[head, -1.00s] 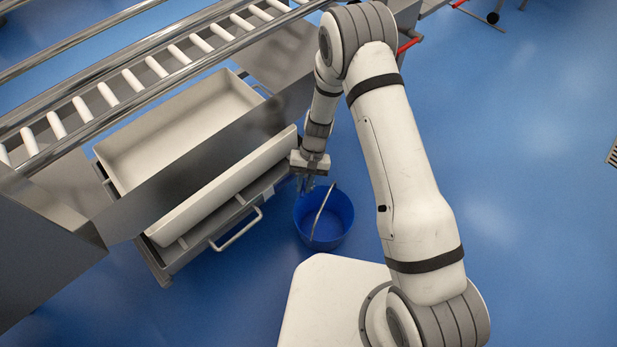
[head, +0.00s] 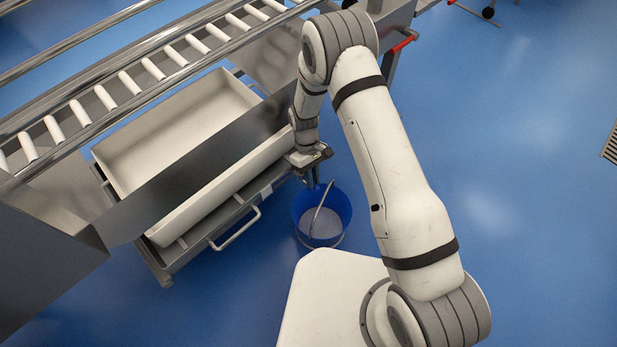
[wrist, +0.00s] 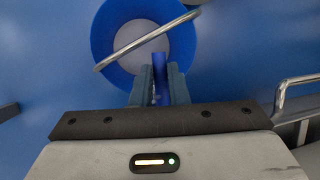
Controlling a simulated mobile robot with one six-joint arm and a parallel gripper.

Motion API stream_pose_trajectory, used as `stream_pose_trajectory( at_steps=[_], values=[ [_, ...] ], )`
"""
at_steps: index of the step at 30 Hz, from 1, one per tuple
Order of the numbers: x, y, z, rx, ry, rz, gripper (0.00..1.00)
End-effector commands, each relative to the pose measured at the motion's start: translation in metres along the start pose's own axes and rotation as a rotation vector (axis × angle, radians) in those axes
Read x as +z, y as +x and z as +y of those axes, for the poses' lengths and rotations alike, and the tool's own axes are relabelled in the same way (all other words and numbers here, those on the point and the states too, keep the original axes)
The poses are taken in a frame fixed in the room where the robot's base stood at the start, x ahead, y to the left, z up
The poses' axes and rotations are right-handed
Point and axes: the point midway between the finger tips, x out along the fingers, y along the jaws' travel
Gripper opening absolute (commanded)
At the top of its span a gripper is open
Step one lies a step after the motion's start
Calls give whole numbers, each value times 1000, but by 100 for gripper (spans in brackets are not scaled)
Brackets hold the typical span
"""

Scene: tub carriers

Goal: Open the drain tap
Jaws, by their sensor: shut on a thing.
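My gripper (head: 314,183) is at the right end of the cream tub (head: 135,160), just above the rim of the blue bucket (head: 345,211). In the wrist view my gripper (wrist: 159,84) is shut on a narrow blue piece, which appears to be the lever of the drain tap (wrist: 160,66). The tap's body is hidden by my gripper and wrist in the head view. The bucket stands on the floor beneath, its metal bail across its mouth. A pale grey surface, apparently liquid, shows inside it in both views.
The tub sits in a steel wheeled carrier with a bent handle (head: 236,231) on its near side. A roller conveyor (head: 138,77) runs along behind it. Blue floor to the right is mostly clear, with a drain grate (head: 611,145) at the far right.

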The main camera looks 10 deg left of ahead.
Motion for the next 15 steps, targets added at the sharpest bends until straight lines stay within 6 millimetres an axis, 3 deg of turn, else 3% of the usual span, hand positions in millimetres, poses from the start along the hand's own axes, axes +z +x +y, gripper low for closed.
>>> stream_pose_trajectory(
  at_steps=[15],
  values=[
    [-3,-1,5,23,-39,0,0]
  ],
)
